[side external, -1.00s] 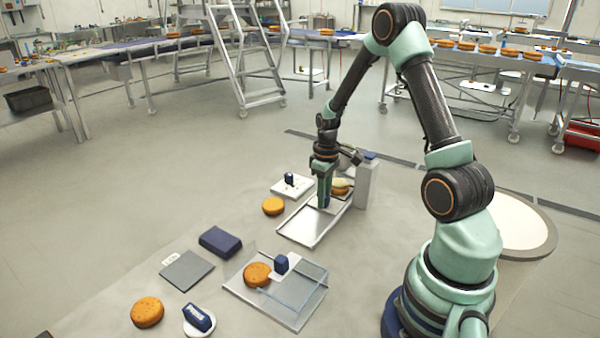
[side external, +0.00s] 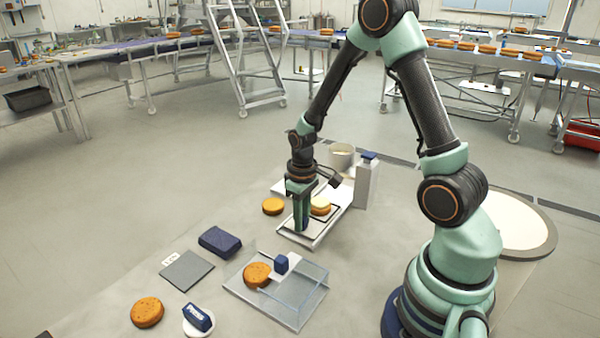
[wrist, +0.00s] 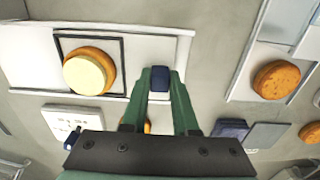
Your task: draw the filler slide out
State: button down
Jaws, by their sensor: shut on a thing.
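My gripper (side external: 301,222) is shut on the blue handle (wrist: 160,80) at the outer end of the white filler slide (wrist: 182,50). The handle is mostly hidden by the fingers in the side view. On the slide, inside a dark square frame (wrist: 122,68), lies an orange round (side external: 320,210) with a pale cream layer on top (wrist: 84,74). The slide lies in its tray (side external: 313,239), with its handle end out toward the tray's near end. A pale round hopper (side external: 342,155) stands behind, at the far end.
A grey post with a blue top (side external: 367,185) stands right of the tray. A loose orange round (side external: 273,206) lies left of it. A clear-walled tray (side external: 300,300) with a round and blue-handled piece lies in front. A blue block (side external: 220,242) and grey plate (side external: 186,270) lie left.

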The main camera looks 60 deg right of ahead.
jog(key=c, duration=0.7)
grip_release()
jog(key=shift+a, duration=0.25)
jog(key=shift+r, duration=0.15)
notch_tip(320, 180, up, 12)
jog(key=shift+f, duration=0.1)
jog(key=s+a+r+t, duration=0.2)
jog(key=a+r, duration=0.1)
jog(key=s+a+r+t, duration=0.1)
jog(key=s+a+r, duration=0.1)
jog(key=a+r, duration=0.1)
jog(key=s+a+r+t, duration=0.2)
jog(key=a+r, duration=0.2)
jog(key=r, duration=0.1)
jog(key=shift+a+t, duration=0.1)
jog(key=shift+t, duration=0.2)
